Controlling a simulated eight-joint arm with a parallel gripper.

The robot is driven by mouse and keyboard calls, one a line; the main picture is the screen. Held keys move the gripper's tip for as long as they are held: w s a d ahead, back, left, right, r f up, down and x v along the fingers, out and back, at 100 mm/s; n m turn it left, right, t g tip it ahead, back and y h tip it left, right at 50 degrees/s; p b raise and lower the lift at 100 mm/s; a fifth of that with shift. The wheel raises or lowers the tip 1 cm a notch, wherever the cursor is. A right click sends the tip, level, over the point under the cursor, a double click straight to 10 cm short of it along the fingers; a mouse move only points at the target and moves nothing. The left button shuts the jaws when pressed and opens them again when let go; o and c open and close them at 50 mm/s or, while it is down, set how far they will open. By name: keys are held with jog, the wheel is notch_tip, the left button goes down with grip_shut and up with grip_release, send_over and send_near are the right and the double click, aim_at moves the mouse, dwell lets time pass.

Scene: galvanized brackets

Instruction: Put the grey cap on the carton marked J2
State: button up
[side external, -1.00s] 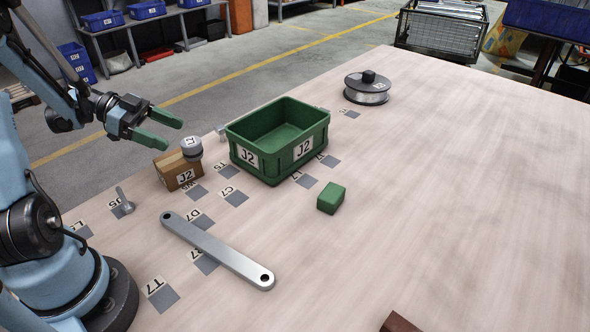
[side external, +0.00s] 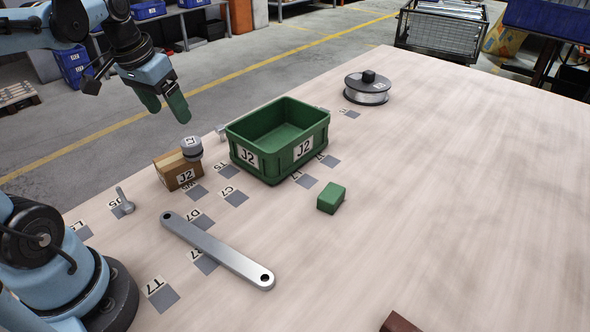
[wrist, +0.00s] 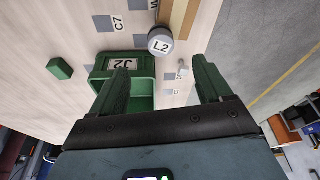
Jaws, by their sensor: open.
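A grey round cap (side external: 191,148), labelled L2 in the wrist view (wrist: 160,42), is at the far right end of the brown carton (side external: 176,174). The carton is marked J2 and shows in part at the top of the wrist view (wrist: 177,18). I cannot tell whether the cap rests on the carton or on something behind it. My gripper (side external: 170,115) is open and empty, above and left of the cap in the side view, fingers pointing down. In the wrist view, the cap lies ahead of the space between my fingertips (wrist: 160,68).
A green bin (side external: 262,165), also marked J2, stands right of the carton. A green block (side external: 331,197), a long metal bar (side external: 218,251), a bolt-like part (side external: 124,203) and a wire spool (side external: 367,90) lie on the table. The table's right side is mostly clear.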

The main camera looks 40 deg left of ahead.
aim_at(190, 141)
jog(key=shift+x, duration=3.45)
jog(key=shift+w+x, duration=0.15)
jog(key=shift+x, duration=0.85)
jog(key=shift+w+x, duration=0.15)
jog(key=shift+x, duration=0.8)
jog(key=shift+w+a+f, duration=0.1)
jog(key=shift+f, duration=0.35)
jog(key=c, duration=1.3)
jog(key=shift+r, duration=0.15)
